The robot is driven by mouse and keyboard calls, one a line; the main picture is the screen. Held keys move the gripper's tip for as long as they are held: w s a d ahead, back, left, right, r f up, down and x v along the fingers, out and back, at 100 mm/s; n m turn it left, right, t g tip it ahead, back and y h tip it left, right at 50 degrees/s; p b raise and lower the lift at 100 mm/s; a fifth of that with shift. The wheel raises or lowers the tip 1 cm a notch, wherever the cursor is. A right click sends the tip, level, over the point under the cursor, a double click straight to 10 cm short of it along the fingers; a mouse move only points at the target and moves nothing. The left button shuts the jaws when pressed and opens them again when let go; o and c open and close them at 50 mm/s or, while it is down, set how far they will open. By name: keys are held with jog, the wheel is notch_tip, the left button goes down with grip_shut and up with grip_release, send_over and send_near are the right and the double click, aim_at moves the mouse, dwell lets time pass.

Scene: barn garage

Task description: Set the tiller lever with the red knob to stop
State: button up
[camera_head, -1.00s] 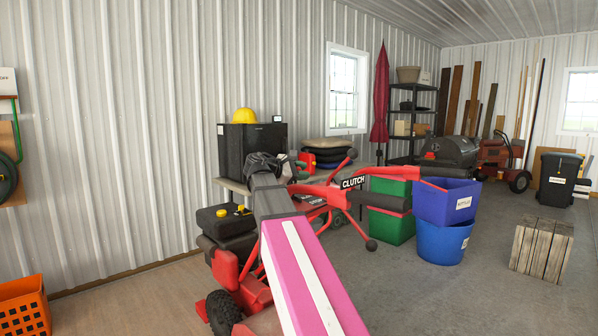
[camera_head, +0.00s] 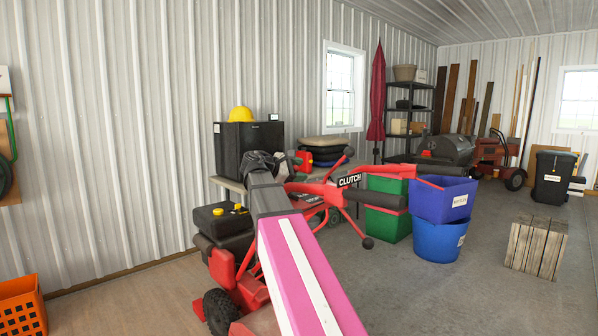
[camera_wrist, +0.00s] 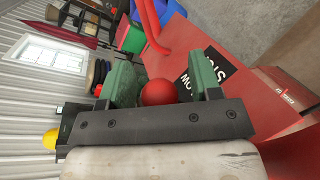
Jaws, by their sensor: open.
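The red tiller (camera_head: 228,265) stands in front of me, its handlebars with black grips and a CLUTCH label (camera_head: 350,180) reaching right. In the wrist view the red knob (camera_wrist: 158,93) sits between the two green fingers of my gripper (camera_wrist: 163,80), with a gap visible toward the right finger. The gripper is open. I cannot tell whether the left finger touches the knob. Its lever is hidden behind the knob and gripper. A black label with white letters (camera_wrist: 208,68), partly readable as STOP and SLOW, lies on the red panel just beyond the right finger. In the head view my arm hides the knob.
A bench with a black box and yellow hard hat (camera_head: 240,113) stands behind the tiller. Green bins (camera_head: 385,222), a purple bin (camera_head: 443,198) and a blue tub (camera_head: 438,240) stand to the right. A wooden crate (camera_head: 537,246) is farther right. Floor between is clear.

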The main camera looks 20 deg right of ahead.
jog(key=v, duration=1)
jog(key=shift+a, duration=0.35)
jog(key=shift+r, duration=0.1)
